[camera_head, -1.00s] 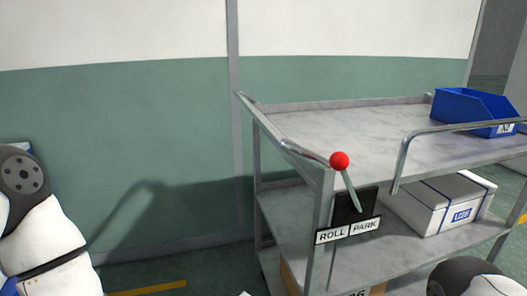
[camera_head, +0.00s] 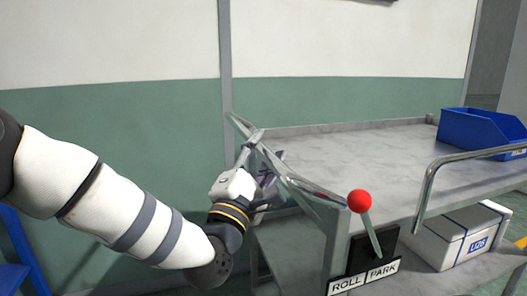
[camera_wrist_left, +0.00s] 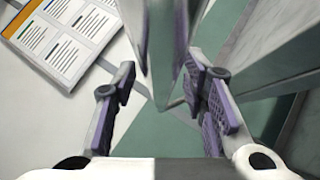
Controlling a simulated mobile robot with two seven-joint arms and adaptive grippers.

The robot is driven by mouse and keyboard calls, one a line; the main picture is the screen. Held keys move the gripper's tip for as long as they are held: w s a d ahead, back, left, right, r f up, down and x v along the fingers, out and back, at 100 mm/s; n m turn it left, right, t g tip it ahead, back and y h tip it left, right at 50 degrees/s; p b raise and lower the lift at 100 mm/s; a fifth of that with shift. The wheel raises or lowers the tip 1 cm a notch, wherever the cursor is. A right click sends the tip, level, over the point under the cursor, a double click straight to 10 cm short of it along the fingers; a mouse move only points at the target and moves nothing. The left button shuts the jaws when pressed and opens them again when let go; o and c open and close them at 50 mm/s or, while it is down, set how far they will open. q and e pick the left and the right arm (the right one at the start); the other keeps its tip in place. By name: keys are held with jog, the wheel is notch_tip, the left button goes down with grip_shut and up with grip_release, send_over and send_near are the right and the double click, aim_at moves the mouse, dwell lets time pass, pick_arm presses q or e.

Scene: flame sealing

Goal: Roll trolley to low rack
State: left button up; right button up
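The trolley (camera_head: 318,142) is a grey metal cart with a marbled top shelf and a rail handle (camera_head: 305,186) along its left end. Its red-knobbed lever (camera_head: 359,201) leans left above the label plate (camera_head: 363,275) reading ROLL and PARK. My left gripper (camera_head: 271,172) is at the left-end handle, partly hidden by its own wrist. In the left wrist view its two purple-padded fingers (camera_wrist_left: 162,98) are apart, with a shiny metal bar (camera_wrist_left: 166,55) running between them; whether the pads touch it is unclear. My right gripper is out of view. No low rack is recognisable.
A blue bin (camera_head: 470,130) stands on the top shelf beside a bent rail (camera_head: 428,190). A white box (camera_head: 450,243) sits on the shelf below. A green and white wall stands close behind. A printed sheet (camera_wrist_left: 68,35) shows in the left wrist view.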

pick_arm(q)
jog(key=shift+w, duration=0.15)
grip_shut()
jog(key=shift+a, duration=0.1)
